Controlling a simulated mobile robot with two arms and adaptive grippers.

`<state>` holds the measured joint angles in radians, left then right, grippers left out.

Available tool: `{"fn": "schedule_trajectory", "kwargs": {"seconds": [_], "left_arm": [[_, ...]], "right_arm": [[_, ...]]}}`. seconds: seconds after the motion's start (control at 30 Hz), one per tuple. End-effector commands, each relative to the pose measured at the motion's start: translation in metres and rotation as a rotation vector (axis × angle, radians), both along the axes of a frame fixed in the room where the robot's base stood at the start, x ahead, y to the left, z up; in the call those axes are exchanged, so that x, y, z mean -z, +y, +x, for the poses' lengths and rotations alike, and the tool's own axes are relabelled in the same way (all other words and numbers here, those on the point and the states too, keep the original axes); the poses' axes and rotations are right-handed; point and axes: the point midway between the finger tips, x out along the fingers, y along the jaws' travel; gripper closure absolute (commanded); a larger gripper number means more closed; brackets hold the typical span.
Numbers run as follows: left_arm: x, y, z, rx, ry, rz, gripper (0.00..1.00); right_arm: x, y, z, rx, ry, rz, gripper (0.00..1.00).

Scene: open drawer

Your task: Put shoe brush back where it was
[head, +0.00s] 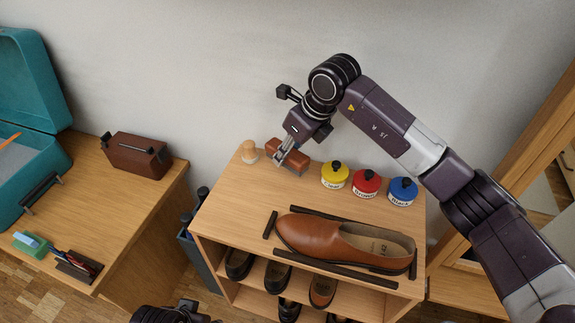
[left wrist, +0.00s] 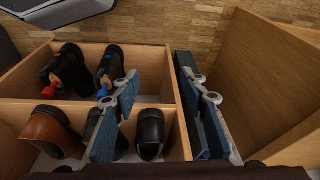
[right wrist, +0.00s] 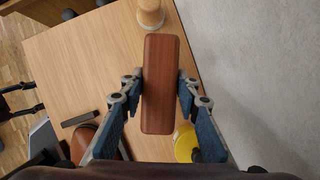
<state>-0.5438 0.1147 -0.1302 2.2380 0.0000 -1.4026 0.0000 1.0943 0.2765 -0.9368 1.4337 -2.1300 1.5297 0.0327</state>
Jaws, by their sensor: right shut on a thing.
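The shoe brush (head: 290,150), a reddish-brown wooden block, is at the back left of the shelf top, beside a round wooden-topped item. It also shows in the right wrist view (right wrist: 162,85), lengthwise between the fingers. My right gripper (head: 283,160) is shut on it from above; the fingers (right wrist: 159,92) press its two long sides. The brush's underside is hidden, so I cannot tell whether it touches the shelf top. My left gripper (left wrist: 164,85) is open and empty, low in front of the shoe rack; part of that arm shows at the bottom of the head view.
On the shelf top (head: 232,205) stand a wooden item (head: 248,152), yellow (head: 335,175), red (head: 367,184) and blue (head: 403,191) polish tins, and a brown shoe (head: 318,236) framed by dark strips. More shoes sit below. A desk with a teal case (head: 28,85) stands left.

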Motion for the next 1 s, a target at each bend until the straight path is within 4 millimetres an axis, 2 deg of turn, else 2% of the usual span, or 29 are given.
{"fn": "schedule_trajectory", "kwargs": {"seconds": [0.13,0.37,0.8,0.83,1.0], "left_arm": [[-0.004,0.000,-0.001,0.000,-0.002,0.001,0.60],[-0.020,0.001,-0.003,-0.001,-0.012,0.000,0.60],[-0.027,0.001,-0.004,-0.002,-0.015,0.000,0.60],[-0.028,0.001,-0.004,-0.002,-0.017,-0.001,0.60],[-0.028,0.001,-0.004,-0.002,-0.017,-0.001,0.60]], "right_arm": [[0.012,0.000,0.000,0.000,0.001,0.000,0.93],[0.044,0.000,-0.001,0.000,0.002,0.001,0.93],[0.047,0.000,0.000,0.000,-0.001,0.001,0.93],[0.047,0.000,0.000,0.000,0.000,0.000,0.69],[0.047,0.000,0.000,0.000,0.000,0.000,0.53]]}}
